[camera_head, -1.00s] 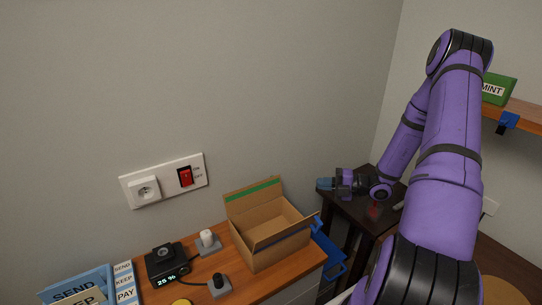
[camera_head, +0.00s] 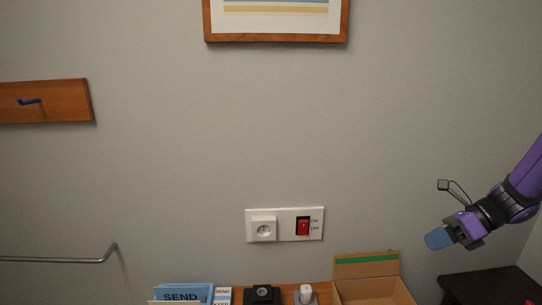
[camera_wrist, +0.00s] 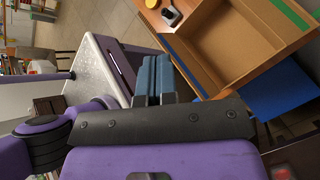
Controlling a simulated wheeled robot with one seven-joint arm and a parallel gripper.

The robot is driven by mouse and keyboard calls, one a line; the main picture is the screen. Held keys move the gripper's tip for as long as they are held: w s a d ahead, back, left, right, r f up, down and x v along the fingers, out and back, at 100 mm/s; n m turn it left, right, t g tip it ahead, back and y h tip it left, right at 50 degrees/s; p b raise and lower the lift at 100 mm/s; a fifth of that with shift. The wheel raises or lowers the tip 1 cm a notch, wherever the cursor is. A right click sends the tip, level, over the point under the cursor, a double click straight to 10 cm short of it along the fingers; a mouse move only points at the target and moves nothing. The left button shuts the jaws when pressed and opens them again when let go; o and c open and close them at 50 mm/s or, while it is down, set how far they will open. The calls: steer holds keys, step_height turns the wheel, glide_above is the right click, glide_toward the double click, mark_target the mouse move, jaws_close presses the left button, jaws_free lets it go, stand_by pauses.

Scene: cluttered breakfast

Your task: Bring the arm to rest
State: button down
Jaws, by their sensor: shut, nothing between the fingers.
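My gripper (camera_head: 437,238) is at the right of the head view, with its blue fingers pointing left. It hangs in the air in front of the wall, above and to the right of the open cardboard box (camera_head: 368,268). In the wrist view the two blue fingers of my gripper (camera_wrist: 153,75) lie side by side, closed together with nothing between them. The purple arm enters from the right edge of the head view; most of it is out of frame.
A wooden desk (camera_wrist: 235,52) carries the box and small devices. A dark side table (camera_head: 490,284) stands below my gripper. A wall plate (camera_head: 284,224) holds a socket and red switch. A metal rail (camera_head: 60,260) is at left. The wall space left of my gripper is clear.

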steer(key=s+a+r+n+t+h, duration=0.2)
steer(key=s+a+r+n+h, duration=0.2)
steer(key=s+r+n, duration=0.5)
steer(key=s+a+r+n+t+h, duration=0.1)
steer(key=s+a+r+n+h, duration=0.3)
steer(key=s+r+n, duration=0.5)
steer(key=shift+s+r+n+t+h, duration=0.55)
steer(key=shift+n+h, duration=0.75)
steer(key=shift+n, duration=2.9)
steer(key=shift+w+g, duration=0.15)
steer(key=shift+g, duration=0.1)
